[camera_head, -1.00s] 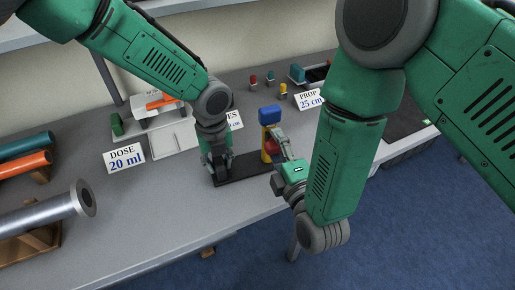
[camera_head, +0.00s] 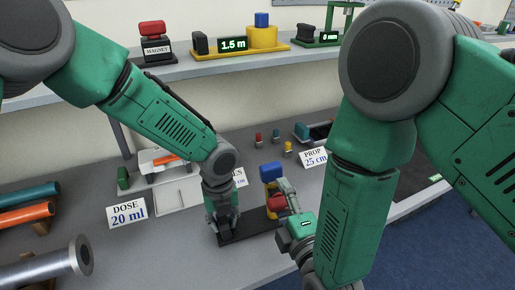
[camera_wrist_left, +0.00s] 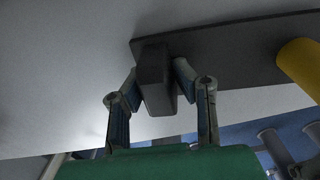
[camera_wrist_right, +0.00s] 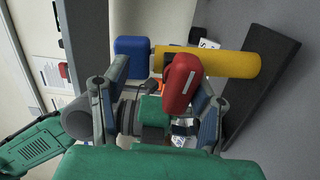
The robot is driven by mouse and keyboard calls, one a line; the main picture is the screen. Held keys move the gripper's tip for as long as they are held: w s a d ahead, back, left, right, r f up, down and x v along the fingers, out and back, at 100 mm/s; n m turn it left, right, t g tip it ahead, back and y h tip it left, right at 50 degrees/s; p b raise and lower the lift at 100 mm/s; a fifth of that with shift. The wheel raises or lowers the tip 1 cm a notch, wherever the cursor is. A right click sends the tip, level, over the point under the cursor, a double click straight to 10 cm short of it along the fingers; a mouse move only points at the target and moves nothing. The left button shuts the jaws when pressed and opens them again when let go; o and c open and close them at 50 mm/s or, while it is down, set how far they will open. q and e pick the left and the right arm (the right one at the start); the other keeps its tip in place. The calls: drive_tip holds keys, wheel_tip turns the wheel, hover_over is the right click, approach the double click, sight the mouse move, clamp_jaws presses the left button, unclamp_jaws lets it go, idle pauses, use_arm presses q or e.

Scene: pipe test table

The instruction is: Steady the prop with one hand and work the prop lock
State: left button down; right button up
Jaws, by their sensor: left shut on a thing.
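The prop stands on a long black base (camera_head: 250,225) on the table, with a yellow column (camera_wrist_right: 228,63), a blue cap (camera_wrist_right: 132,57) and a red lever (camera_wrist_right: 182,85). My left gripper (camera_wrist_left: 155,72) is shut on the dark upright block (camera_wrist_left: 154,90) at one end of the base. My right gripper (camera_wrist_right: 158,80) is open beside the column, its fingers apart on either side of the red lever. The lever looks nearer the right-hand finger in that view; whether they touch I cannot tell. In the head view the right fingers partly hide the column.
Small red and yellow pieces (camera_head: 287,148) and the PROP 25 cm sign (camera_head: 313,159) stand behind. The DOSE 20 ml sign (camera_head: 127,212), orange pipe (camera_head: 28,214) and metal tube (camera_head: 45,270) lie left. A shelf (camera_head: 190,69) with displays runs above.

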use_arm(q)
drive_tip(key=shift+a, duration=0.1)
use_arm(e)
drive_tip(key=shift+o, duration=1.1)
drive_tip(key=s+f+m, duration=0.1)
drive_tip(key=s+m, duration=0.1)
drive_tip(key=m, duration=0.1)
drive_tip(key=s+f+m+g, duration=0.1)
drive_tip(key=s+f+m, duration=0.1)
drive_tip(key=s+m, duration=0.1)
drive_tip(key=s+f+m+y, duration=0.1)
drive_tip(key=s+m, duration=0.2)
drive_tip(key=shift+a+f+g, duration=0.1)
drive_tip(key=shift+f+g, duration=0.15)
drive_tip(key=shift+g, duration=0.05)
use_arm(q)
drive_tip(key=shift+d, duration=0.3)
drive_tip(key=shift+a, duration=0.1)
use_arm(e)
drive_tip(key=s+d+r+m+t+h, duration=0.1)
drive_tip(key=s+d+r+m+t, duration=0.2)
drive_tip(key=m, duration=0.6)
drive_tip(key=shift+g, duration=0.7)
drive_tip(key=x, duration=1.1)
drive_tip(key=shift+w+d+f, duration=0.2)
drive_tip(key=shift+d+f, duration=0.1)
drive_tip(key=shift+d, duration=0.05)
